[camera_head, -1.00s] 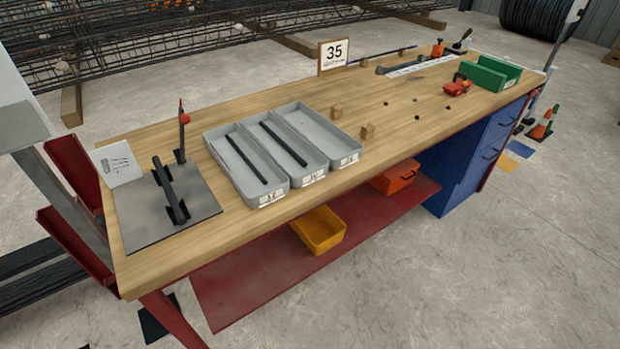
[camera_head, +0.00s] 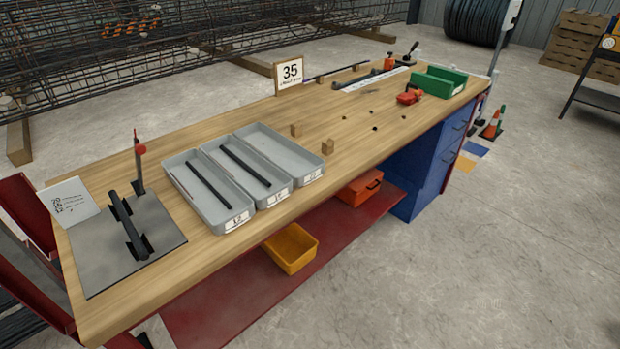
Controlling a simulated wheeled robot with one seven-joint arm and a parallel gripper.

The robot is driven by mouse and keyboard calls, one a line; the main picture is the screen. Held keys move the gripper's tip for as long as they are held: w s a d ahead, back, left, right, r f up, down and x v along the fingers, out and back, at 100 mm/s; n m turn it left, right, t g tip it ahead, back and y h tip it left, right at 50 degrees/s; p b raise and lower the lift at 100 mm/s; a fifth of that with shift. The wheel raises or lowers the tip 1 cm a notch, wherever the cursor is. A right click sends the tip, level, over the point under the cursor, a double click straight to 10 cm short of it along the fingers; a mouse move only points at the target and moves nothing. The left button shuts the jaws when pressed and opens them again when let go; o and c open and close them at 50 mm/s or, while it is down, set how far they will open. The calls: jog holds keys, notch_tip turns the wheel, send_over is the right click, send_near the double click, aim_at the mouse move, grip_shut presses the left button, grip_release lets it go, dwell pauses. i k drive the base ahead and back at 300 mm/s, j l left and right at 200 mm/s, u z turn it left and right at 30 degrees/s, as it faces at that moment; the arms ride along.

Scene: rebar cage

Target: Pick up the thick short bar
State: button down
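A thick short dark bar (camera_head: 124,217) rests on black supports on a grey plate (camera_head: 90,265) at the left end of the wooden bench. A grey tray at left (camera_head: 225,213) holds a thinner dark bar (camera_head: 208,185). The middle grey tray (camera_head: 272,190) holds another dark bar (camera_head: 245,165). The right grey tray (camera_head: 300,165) looks empty. My gripper is not in view.
A red-tipped upright post (camera_head: 139,160) and a white card (camera_head: 68,199) stand by the plate. Open floor lies at right.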

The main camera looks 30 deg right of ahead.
aim_at(138, 245)
jog(key=i+l+u, duration=0.25)
jog(key=i+l, duration=0.25)
jog(key=l, duration=0.25)
jog(key=i+l+u, duration=0.15)
jog(key=l, duration=0.3)
jog(key=i+u, duration=0.1)
jog(key=u, duration=0.3)
jog(key=j+u, duration=0.1)
jog(key=u, duration=0.35)
jog(key=i+u, duration=0.15)
jog(key=u, duration=0.25)
jog(key=i+l, duration=0.1)
jog(key=i, duration=0.2)
